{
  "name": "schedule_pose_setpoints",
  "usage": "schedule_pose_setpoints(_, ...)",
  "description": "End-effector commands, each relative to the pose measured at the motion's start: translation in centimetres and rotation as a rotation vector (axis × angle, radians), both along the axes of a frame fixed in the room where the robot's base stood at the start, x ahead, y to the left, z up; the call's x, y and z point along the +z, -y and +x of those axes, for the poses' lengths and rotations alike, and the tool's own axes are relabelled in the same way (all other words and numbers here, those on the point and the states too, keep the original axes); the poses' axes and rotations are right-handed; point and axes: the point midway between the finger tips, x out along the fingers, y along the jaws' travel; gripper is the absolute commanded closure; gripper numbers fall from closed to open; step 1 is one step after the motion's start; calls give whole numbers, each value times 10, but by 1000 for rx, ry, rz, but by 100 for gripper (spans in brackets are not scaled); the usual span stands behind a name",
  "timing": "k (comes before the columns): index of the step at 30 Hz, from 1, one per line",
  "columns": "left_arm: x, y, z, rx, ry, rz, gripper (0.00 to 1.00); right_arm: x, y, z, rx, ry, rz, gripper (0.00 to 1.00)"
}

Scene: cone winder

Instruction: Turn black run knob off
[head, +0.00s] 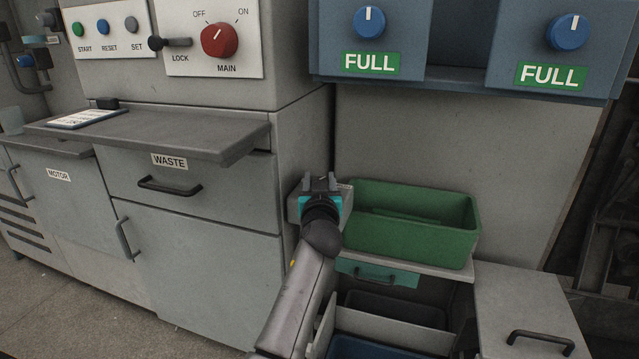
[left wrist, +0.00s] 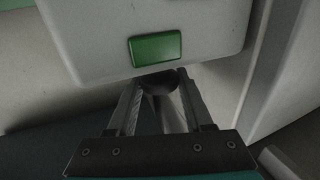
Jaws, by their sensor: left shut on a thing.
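My left gripper (head: 320,183) is in front of a small pale grey box (head: 296,206) beside the green bin. In the left wrist view, its two fingers (left wrist: 160,88) are closed around a dark round knob (left wrist: 158,82) at the lower edge of the pale box, below a green rectangular lamp or button (left wrist: 155,49). The knob's pointer and any label are hidden, so its setting cannot be read. In the head view my gripper hides the knob. My right gripper is not in view.
A green bin (head: 462,247) stands right of my gripper, above an open drawer (head: 390,340). A grey ledge (head: 225,146) juts out at left. A red MAIN switch (head: 220,40), a black LOCK lever (head: 172,43) and blue knobs (head: 368,24) (head: 568,32) sit higher up.

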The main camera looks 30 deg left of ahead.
Motion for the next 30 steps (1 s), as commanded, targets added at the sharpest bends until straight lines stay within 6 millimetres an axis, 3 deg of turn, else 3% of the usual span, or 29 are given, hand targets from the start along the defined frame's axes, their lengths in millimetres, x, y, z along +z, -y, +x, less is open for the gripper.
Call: schedule_pose_setpoints(30,-1,1,1,428,-2,-1,100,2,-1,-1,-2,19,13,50)
